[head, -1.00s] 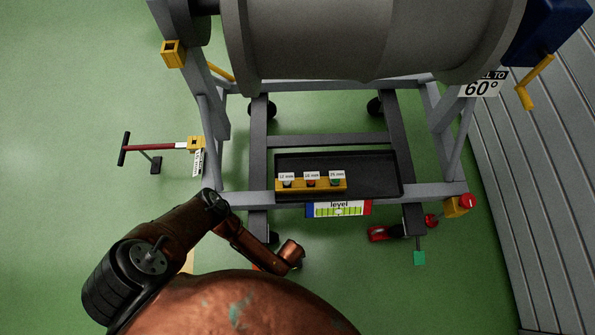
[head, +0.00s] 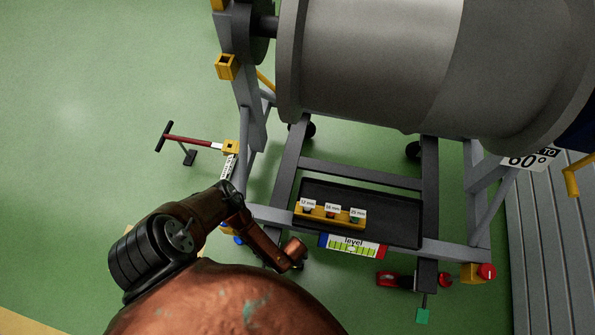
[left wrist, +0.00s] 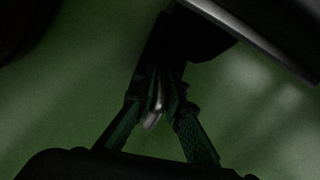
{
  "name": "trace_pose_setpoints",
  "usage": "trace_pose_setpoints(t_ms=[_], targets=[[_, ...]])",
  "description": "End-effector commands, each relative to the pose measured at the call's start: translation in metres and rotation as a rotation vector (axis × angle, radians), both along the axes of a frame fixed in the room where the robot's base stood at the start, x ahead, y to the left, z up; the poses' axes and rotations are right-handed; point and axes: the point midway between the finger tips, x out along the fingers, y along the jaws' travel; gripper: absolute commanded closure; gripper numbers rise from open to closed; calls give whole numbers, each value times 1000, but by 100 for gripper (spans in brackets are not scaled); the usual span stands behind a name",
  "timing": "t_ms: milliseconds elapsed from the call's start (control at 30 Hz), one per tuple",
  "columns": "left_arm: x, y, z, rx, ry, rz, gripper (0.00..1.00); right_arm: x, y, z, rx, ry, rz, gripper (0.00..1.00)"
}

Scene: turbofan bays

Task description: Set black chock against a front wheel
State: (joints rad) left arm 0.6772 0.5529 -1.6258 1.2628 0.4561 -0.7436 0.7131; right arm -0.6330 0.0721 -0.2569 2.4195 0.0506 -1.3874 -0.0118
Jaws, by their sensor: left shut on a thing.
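In the left wrist view my left gripper (left wrist: 156,98) is shut on a dark, nearly black piece (left wrist: 172,48) with a pale rounded metal part (left wrist: 153,118) between the fingers. It looks like the black chock, but its shape is lost in shadow. Two dark wheels, one at left (head: 303,129) and one at right (head: 413,150), show under the far side of the stand. The near left wheel is hidden by my arm. My right gripper is not in view.
The grey stand (head: 360,172) carries a large engine drum (head: 375,60). A black tray (head: 395,220) holds a yellow socket rack (head: 318,214). A red device (head: 393,280) lies by the near right corner. Green floor is clear further left.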

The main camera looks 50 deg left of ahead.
Motion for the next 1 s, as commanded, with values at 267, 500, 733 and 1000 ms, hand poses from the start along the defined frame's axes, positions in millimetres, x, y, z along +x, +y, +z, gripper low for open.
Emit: trace_pose_setpoints(t_ms=[267,500,733,1000], targets=[[4,8,-1,15,-3,-3,100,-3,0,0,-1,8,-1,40],[4,7,-1,12,-3,-4,81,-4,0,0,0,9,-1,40],[2,4,-1,7,-3,-3,69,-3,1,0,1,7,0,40],[2,4,2,5,-2,-2,69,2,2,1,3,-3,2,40]])
